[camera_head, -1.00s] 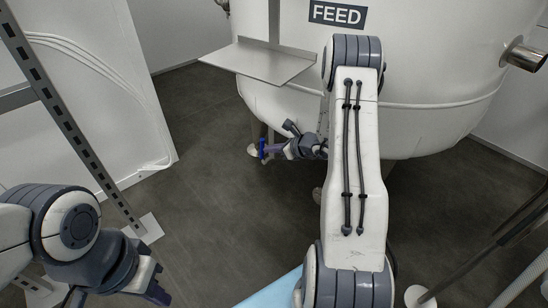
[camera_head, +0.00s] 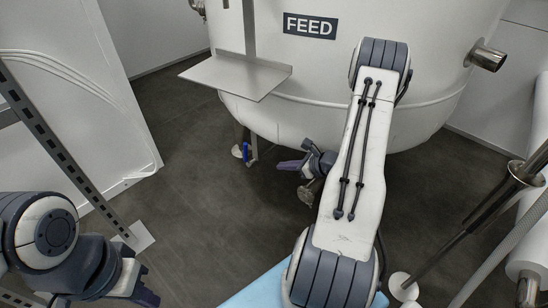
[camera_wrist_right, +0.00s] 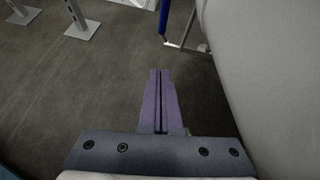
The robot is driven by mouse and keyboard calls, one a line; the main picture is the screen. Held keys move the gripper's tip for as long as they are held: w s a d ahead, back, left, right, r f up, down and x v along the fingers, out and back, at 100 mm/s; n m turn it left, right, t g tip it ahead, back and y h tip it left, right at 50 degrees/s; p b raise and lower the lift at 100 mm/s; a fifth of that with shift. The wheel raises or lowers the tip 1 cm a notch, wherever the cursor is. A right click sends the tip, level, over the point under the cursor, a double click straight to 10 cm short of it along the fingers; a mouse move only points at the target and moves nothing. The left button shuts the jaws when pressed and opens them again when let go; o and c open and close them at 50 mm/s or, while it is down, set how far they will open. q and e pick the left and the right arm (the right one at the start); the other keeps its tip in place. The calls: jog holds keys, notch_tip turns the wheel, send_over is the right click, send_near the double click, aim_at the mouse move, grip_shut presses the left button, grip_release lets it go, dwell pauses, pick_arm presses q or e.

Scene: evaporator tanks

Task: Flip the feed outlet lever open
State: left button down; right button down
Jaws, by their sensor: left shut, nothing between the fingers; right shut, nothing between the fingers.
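The feed tank (camera_head: 300,75) is a large white vessel with a FEED label (camera_head: 310,26). A blue lever (camera_head: 246,153) sits low under its left side, by a thin metal pipe, and looks roughly upright. In the right wrist view the blue lever (camera_wrist_right: 163,18) is at the top, beyond the fingertips. My right gripper (camera_head: 280,165) is shut and empty, a little right of the lever and apart from it. Its purple fingers (camera_wrist_right: 158,72) are pressed together in the wrist view. My left gripper (camera_head: 152,299) is shut and empty at the lower left, far from the lever.
A metal shelf plate (camera_head: 235,76) juts from the tank above the lever. A slotted metal post (camera_head: 70,150) and a white panel (camera_head: 75,85) stand at left. A pipe stub (camera_head: 488,56) sticks out at right. Dark floor (camera_head: 190,180) around the lever is clear.

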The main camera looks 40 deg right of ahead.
jog(key=w+a+f+t+y+b, duration=0.1)
jog(key=w+a+b, duration=0.1)
jog(key=w, duration=0.3)
jog(key=w+a+t+b, duration=0.2)
jog(key=w+b, duration=0.1)
jog(key=w, duration=0.3)
jog(key=shift+w+f+y, duration=0.2)
jog(key=shift+f+y, duration=0.15)
jog(key=shift+y, duration=0.05)
